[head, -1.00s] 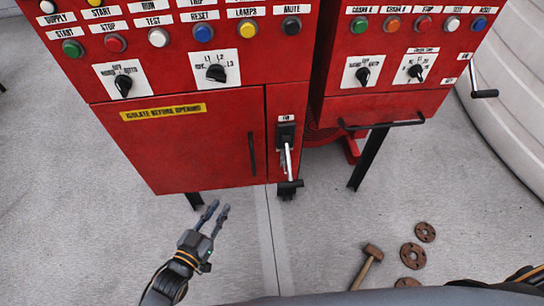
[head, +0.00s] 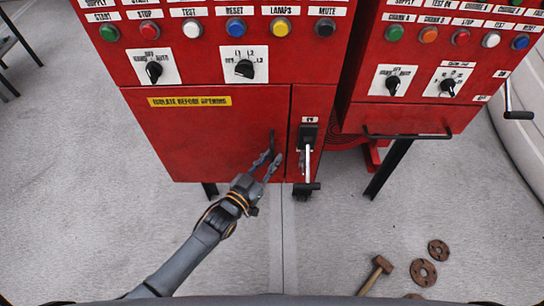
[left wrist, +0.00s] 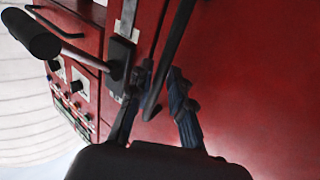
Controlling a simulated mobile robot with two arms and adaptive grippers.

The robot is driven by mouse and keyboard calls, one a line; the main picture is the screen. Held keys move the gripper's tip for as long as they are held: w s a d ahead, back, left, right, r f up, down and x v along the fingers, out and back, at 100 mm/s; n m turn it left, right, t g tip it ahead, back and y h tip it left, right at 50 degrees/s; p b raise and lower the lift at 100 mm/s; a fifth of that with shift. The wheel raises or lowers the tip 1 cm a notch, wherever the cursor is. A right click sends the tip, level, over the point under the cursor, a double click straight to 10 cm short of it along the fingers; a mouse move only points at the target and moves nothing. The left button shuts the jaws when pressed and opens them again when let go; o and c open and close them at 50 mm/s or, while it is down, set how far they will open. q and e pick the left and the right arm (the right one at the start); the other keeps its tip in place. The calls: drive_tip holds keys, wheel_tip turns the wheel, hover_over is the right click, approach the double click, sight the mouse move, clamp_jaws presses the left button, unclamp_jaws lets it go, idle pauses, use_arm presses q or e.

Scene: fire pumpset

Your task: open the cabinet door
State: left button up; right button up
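The red cabinet door (head: 205,135) is shut, with a yellow "isolate before opening" label near its top. Its black vertical handle (head: 272,141) is at the door's right side. My left gripper (head: 270,160) is at the handle's lower end, fingers pointing up at the door. In the left wrist view, the open fingers (left wrist: 155,105) stand apart with the handle bar (left wrist: 170,60) between them. I cannot tell whether either finger touches it. My right gripper is not in view.
Just right of the door is an isolator switch with a metal lever (head: 307,160); its black grip (left wrist: 30,34) is close to the left gripper in the wrist view. A second red panel (head: 415,118) has a horizontal bar. A hammer (head: 378,268) and rusty discs (head: 424,272) lie on the floor.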

use_arm(q)
drive_tip(key=shift+w+d, duration=0.25)
drive_tip(key=shift+w, duration=0.1)
drive_tip(key=shift+c, duration=0.2)
clamp_jaws()
drive_tip(key=shift+s, duration=0.1)
